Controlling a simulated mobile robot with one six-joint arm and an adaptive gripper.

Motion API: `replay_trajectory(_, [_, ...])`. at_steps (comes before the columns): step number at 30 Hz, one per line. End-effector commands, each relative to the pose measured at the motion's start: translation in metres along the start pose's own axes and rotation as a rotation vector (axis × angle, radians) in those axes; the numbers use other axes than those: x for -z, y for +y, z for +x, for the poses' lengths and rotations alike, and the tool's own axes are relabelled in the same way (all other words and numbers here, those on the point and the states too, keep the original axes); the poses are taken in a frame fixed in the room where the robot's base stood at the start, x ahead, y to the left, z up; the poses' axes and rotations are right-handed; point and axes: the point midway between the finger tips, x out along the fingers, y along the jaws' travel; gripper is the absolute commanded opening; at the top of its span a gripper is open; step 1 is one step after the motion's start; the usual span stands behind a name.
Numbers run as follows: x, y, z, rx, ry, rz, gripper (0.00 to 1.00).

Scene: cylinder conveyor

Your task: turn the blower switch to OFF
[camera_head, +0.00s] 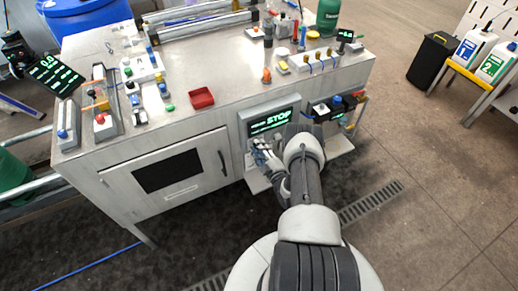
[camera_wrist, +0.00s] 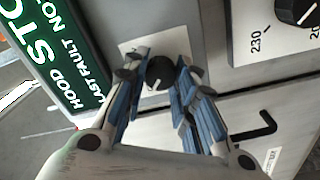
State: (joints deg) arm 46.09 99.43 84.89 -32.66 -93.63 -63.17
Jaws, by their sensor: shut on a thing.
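A round black knob (camera_wrist: 160,72) with a pale pointer mark sits on a small light plate (camera_wrist: 133,48) on the grey panel in the wrist view. It looks like the blower switch, but I cannot read its label. My gripper's blue-padded fingers (camera_wrist: 158,84) are shut on the knob, one on each side. In the head view my gripper (camera_head: 262,152) is at the bench front, below the green-lit display (camera_head: 270,121) reading STOP. There the knob is hidden behind the gripper.
A second black dial (camera_wrist: 296,10) with a scale marked 230 is at the upper right of the wrist view. A black hooked handle (camera_wrist: 252,130) is below it. A red tray (camera_head: 201,98) and several small parts lie on the bench (camera_head: 230,75).

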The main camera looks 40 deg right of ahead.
Motion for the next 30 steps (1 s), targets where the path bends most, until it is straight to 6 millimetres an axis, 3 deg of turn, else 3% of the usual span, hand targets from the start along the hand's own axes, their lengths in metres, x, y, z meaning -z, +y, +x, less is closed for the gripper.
replay_trajectory(8, [-0.0003, -0.0001, -0.0001, 0.000, -0.001, -0.001, 0.02])
replay_trajectory(9, [-0.0003, -0.0001, -0.0001, 0.000, -0.001, -0.001, 0.26])
replay_trajectory(18, [-0.0002, 0.0000, -0.0001, 0.000, 0.000, 0.000, 0.46])
replay_trajectory(30, [-0.0011, -0.0002, -0.0074, 0.001, -0.003, 0.001, 0.46])
